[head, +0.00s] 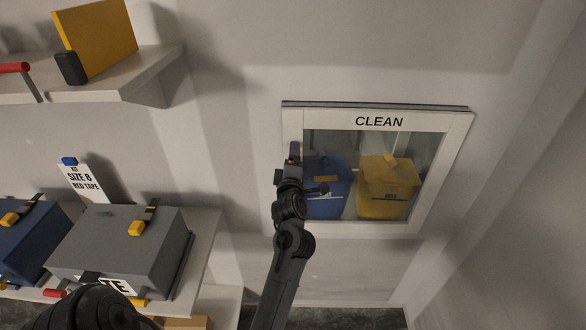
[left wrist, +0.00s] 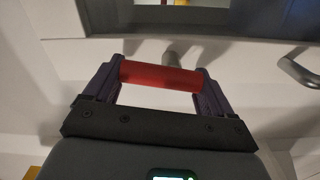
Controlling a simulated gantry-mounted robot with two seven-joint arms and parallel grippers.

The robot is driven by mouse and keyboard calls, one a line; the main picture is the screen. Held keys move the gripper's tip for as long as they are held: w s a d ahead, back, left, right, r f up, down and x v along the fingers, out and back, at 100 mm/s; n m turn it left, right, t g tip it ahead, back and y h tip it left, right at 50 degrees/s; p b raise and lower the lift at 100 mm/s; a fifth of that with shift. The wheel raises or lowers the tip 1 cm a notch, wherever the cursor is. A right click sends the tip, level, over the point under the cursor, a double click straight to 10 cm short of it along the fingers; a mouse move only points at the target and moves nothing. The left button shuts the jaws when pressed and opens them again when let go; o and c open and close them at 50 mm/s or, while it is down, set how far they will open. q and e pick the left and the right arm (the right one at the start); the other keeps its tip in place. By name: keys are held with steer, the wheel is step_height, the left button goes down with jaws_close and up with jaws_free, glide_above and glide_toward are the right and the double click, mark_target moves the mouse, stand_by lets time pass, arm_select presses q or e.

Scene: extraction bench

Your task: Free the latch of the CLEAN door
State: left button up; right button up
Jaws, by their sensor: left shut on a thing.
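The CLEAN door (head: 432,185) is a white-framed window door on the wall, closed in its frame as far as I can see. My left gripper (head: 295,152) is at the door's left frame in the head view. In the left wrist view my left gripper (left wrist: 160,80) is shut on a red cylindrical latch handle (left wrist: 158,76), one dark finger at each end. A short grey stem (left wrist: 173,58) shows just behind the handle. In the head view the gripper largely hides the latch. My right gripper is not in view.
Behind the glass stand a blue bin (head: 328,205) and a yellow bin (head: 388,187). A grey bent bar (left wrist: 299,74) is at the right in the left wrist view. Shelves at left hold a grey case (head: 115,245), a blue case (head: 28,240) and a yellow object (head: 98,38).

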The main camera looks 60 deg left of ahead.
arm_select(q)
steer(key=shift+s+f+n+b, duration=0.1)
steer(key=shift+n+b, duration=0.7)
steer(key=shift+n, duration=0.2)
steer(key=shift+a, duration=0.1)
steer(key=o, duration=0.9)
steer(key=shift+c, duration=0.2)
